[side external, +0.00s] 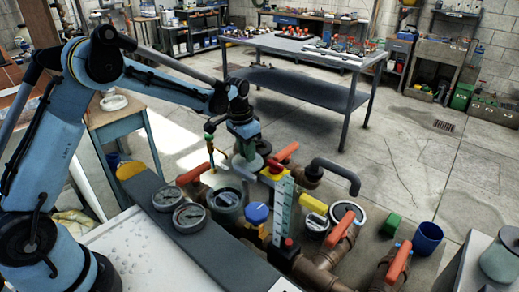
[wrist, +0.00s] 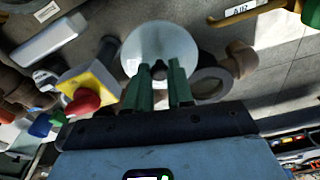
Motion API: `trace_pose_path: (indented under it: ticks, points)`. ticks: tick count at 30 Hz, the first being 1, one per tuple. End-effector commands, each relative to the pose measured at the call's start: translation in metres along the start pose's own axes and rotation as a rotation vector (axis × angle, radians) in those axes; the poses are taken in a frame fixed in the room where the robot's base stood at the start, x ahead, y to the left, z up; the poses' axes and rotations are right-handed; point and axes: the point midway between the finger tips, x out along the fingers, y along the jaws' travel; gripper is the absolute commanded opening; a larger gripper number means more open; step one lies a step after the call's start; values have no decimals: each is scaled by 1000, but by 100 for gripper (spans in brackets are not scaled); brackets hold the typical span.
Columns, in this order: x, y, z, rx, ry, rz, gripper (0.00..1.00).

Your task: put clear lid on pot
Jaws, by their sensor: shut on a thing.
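The clear lid (wrist: 160,42) is a round, translucent disc with a dark knob at its middle, seen in the wrist view. My gripper (wrist: 168,80) has green fingers that are shut on the knob. In the side view my gripper (side external: 247,150) is above the pipework, and the lid is hard to make out there.
Two round gauges (side external: 189,217), a blue knob (side external: 257,213) and a yellow block (side external: 313,204) crowd the area. Orange valve handles (side external: 397,262) stick up nearby. A blue cup (side external: 427,238) and a green block (side external: 391,223) stand at the right.

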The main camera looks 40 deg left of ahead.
Motion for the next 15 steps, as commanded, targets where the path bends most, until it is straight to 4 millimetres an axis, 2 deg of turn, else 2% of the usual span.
trace_pose_path:
  ticks: [5,12,15]
  points:
    - [-38,0,-4,0,0,0,0]
    - [-115,0,-13,0,0,0,0]
    - [-141,0,-16,0,0,0,0]
